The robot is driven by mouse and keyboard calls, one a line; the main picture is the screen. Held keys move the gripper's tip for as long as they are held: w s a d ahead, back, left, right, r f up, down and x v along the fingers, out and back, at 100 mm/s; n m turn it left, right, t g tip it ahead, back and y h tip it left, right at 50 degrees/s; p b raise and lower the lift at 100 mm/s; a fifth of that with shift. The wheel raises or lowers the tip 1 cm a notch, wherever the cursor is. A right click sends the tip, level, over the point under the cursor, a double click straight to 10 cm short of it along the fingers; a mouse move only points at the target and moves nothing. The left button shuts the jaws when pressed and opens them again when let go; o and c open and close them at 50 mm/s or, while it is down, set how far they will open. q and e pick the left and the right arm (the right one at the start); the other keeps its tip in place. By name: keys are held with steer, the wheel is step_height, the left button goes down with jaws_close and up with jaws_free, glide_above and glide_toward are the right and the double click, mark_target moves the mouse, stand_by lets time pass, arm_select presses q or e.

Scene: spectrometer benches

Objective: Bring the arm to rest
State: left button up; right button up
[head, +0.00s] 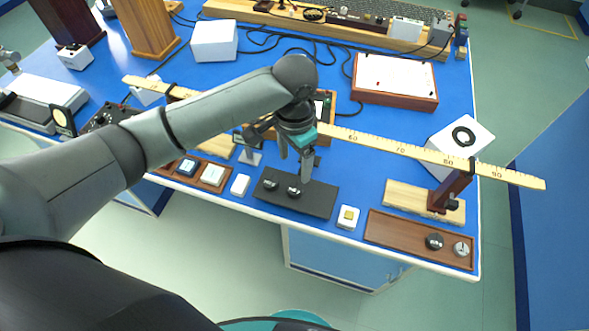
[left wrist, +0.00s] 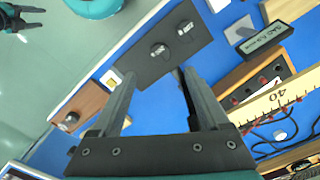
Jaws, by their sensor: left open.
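My left gripper (head: 295,168) is open and empty above the dark mat (head: 318,203) near the front edge of the blue bench. Two small dark-and-silver pieces, one (head: 270,184) left of the other (head: 294,191), sit on that mat. In the left wrist view the spread fingers (left wrist: 152,86) have nothing between them, and the mat (left wrist: 150,66) lies beyond their tips. My left arm reaches in from the left over the bench. A dark clawed part (left wrist: 18,18) at the top left corner of the left wrist view looks like my right gripper; its jaw state is unclear.
A long graduated rule (head: 400,148) crosses the bench on a wooden stand (head: 425,200), close behind the gripper. A brown tray (head: 390,238) with two round pieces lies at the front right. A white-topped box (head: 395,80) stands behind. Clear floor lies before the bench.

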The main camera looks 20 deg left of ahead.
arm_select(q)
step_height(320, 180, up, 2)
steer(key=shift+r, duration=0.15)
stand_by(0.5)
